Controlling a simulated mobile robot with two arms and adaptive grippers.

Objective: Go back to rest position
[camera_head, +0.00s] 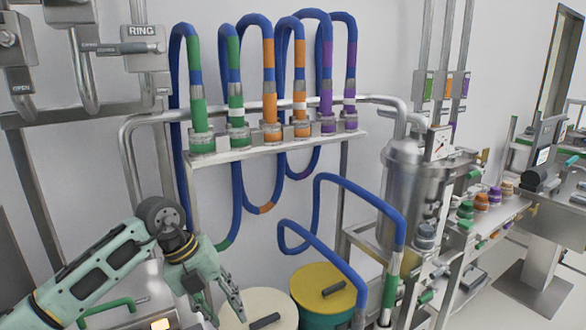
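My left arm comes in from the lower left, pale green with dark joints. Its gripper (228,320) points down with its two fingers apart and nothing seen between them. It is in front of the left edge of a bin with a cream lid (266,300) and a dark handle. In the picture the fingertips overlap this lid; I cannot tell if they touch it. A second bin with a yellow lid (318,278) and a dark handle stands just right of it. Both lids are on. My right gripper is not in view.
A rack (270,147) of blue hoses with green, orange and purple bands stands behind the bins. A steel tank (405,190) and pipes stand to the right. A bench with coloured caps (482,201) is further right. A green handle (108,309) is near my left arm.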

